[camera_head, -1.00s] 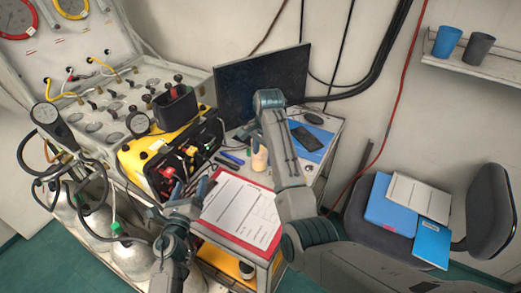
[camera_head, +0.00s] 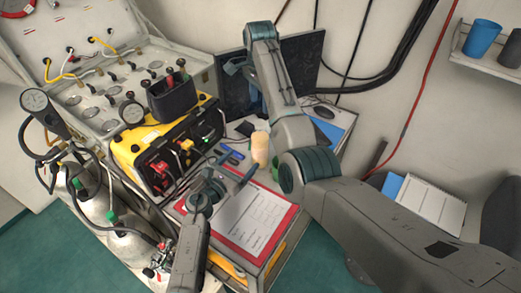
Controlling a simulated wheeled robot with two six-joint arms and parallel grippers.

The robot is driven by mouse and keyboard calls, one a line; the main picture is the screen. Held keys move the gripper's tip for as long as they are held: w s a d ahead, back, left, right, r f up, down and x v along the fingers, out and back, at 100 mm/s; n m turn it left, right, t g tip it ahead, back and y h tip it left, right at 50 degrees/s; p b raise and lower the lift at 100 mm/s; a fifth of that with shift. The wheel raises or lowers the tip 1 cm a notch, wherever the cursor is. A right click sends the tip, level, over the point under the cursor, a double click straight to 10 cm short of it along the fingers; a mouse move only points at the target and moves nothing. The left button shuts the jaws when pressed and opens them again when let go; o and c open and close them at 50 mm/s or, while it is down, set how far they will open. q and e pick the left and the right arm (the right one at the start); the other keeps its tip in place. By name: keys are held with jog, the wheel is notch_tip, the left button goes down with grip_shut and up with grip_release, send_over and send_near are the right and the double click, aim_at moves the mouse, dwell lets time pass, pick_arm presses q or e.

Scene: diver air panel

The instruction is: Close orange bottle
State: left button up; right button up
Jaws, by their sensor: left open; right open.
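A small orange-tan, bottle-like thing (camera_head: 260,149) with a pale top stands upright on the desk, behind the clipboard. I cannot tell whether its top is closed. Neither gripper holds anything that I can see.
The yellow case (camera_head: 125,150) with a dark holder on top stands left of the clipboard (camera_head: 290,218). Blue pens (camera_head: 230,156) lie beside it. Grey gas cylinders (camera_head: 120,240) with hoses stand at lower left. The monitor (camera_head: 305,65) is behind.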

aim_at(255, 146)
pick_arm(q)
jog(key=x, duration=0.9)
jog(key=shift+w+d, duration=0.1)
jog(key=shift+w, duration=0.05)
jog(key=shift+w+d, duration=0.3)
jog(key=shift+w, duration=0.15)
pick_arm(e)
jog(key=shift+w+f, duration=0.1)
pick_arm(q)
jog(key=shift+s, duration=0.1)
